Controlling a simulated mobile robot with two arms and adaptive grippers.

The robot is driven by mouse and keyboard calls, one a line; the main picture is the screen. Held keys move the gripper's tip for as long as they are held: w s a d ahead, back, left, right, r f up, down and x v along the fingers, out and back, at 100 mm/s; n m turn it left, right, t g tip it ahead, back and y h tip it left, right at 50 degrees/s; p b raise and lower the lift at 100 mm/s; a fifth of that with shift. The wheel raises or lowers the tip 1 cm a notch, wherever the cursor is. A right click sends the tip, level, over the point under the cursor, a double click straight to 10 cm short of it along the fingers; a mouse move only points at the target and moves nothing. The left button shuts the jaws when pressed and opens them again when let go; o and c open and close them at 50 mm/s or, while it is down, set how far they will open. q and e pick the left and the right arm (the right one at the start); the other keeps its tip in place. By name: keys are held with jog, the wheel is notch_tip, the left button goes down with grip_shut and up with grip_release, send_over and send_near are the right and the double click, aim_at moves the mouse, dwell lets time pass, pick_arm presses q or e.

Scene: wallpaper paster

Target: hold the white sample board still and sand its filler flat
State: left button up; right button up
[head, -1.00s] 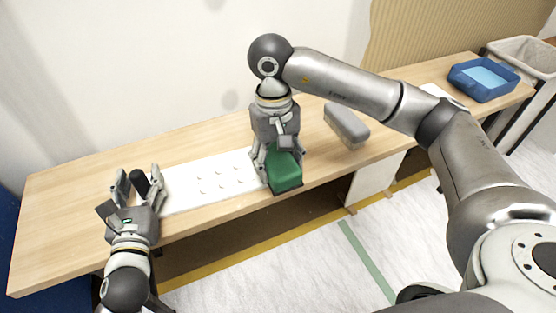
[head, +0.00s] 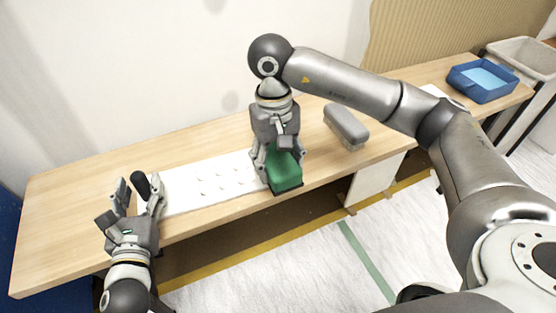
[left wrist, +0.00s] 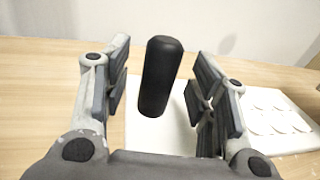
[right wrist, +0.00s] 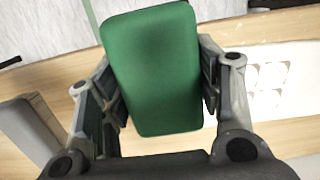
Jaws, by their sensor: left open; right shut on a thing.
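The white sample board (head: 180,198) lies on the bench with several small filler spots (head: 222,176). They also show in the right wrist view (right wrist: 268,75). A black upright handle (left wrist: 161,76) stands at the board's left end. My left gripper (head: 138,192) is open, with its fingers on either side of the handle; gaps show on both sides in the left wrist view. My right gripper (head: 279,158) is shut on a green block (right wrist: 155,70) with a dark base, at the board's right end. Whether the block touches the board is hidden.
A grey block (head: 346,125) lies on the bench (head: 70,225) right of my right gripper. A blue tray (head: 483,82) stands at the bench's far right end, beside a pale bin (head: 525,57). The bench left of the board is clear.

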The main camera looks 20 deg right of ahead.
pick_arm(q)
jog(key=shift+w, duration=0.1)
jog(key=shift+p+x, duration=0.4)
jog(key=shift+x, duration=0.45)
jog(key=shift+c, duration=0.4)
grip_shut()
jog(key=shift+f, duration=0.1)
